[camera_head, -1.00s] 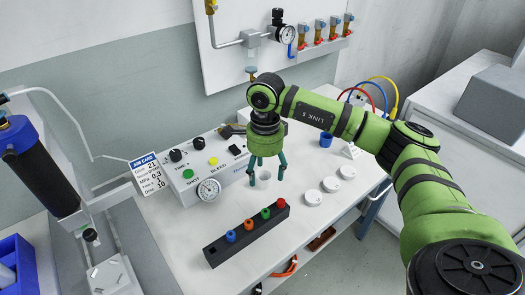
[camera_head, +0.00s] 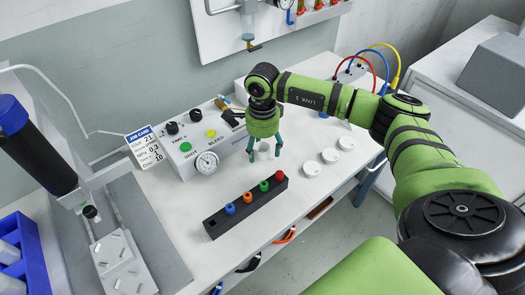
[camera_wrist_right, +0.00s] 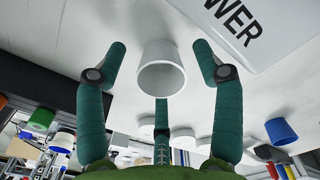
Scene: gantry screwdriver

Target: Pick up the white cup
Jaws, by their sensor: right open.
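The white cup (camera_head: 263,147) stands on the white bench, partly hidden by my right gripper's fingers in the head view. My right gripper (camera_head: 265,154) is open, pointing down, with teal fingers on both sides of the cup. In the right wrist view the cup (camera_wrist_right: 162,70) shows its round rim between the spread fingers of the right gripper (camera_wrist_right: 161,62). Gaps show between the cup and the fingers there, so it is not gripped. My left gripper is not in view.
A control box with a dial gauge (camera_head: 206,163) stands left of the cup. A black rack (camera_head: 246,206) with several coloured pieces lies in front. White round lids (camera_head: 330,156) sit to the right. A blue cap (camera_wrist_right: 281,131) shows in the wrist view.

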